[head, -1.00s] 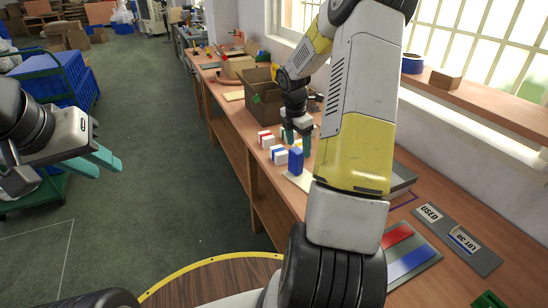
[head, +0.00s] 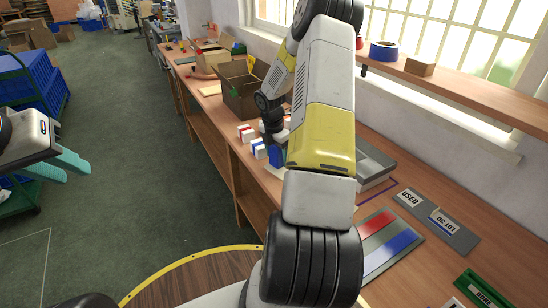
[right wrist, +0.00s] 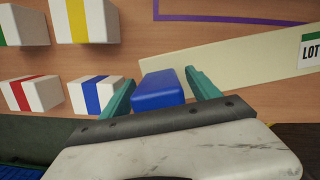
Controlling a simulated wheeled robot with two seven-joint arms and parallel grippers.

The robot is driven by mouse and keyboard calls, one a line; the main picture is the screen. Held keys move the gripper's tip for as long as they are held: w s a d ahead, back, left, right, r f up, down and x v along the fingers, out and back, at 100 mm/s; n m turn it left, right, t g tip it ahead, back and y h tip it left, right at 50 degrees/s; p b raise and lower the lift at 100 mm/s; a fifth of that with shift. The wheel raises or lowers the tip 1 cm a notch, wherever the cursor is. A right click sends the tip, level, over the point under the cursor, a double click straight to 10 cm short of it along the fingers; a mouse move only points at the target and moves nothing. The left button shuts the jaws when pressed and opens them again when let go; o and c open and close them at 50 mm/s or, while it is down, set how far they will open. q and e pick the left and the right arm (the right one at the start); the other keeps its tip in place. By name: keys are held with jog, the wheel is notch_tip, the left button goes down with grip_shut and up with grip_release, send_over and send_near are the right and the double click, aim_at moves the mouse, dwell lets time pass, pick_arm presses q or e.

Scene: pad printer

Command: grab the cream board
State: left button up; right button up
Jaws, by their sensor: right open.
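The cream board (right wrist: 240,62) lies on the bench in the right wrist view, running from the middle to the right edge, with a white and green LOT label (right wrist: 312,48) at its right. In the head view my right arm hides most of it. A blue block (right wrist: 160,90) is at the board's left end, between the teal fingers of my right gripper (right wrist: 158,82). This gripper is open; I cannot tell whether a finger touches the block. My left gripper (head: 68,164) is open and empty, over the floor, far from the board.
White blocks with green, yellow (right wrist: 85,18), red (right wrist: 28,93) and blue (right wrist: 97,94) bands stand left of the gripper. A cardboard box (head: 242,92) is further along the bench. A plate with red and blue strips (head: 392,240) and grey label plates (head: 435,218) lie nearer.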

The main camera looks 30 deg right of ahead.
grip_shut()
jog(key=shift+r, duration=0.15)
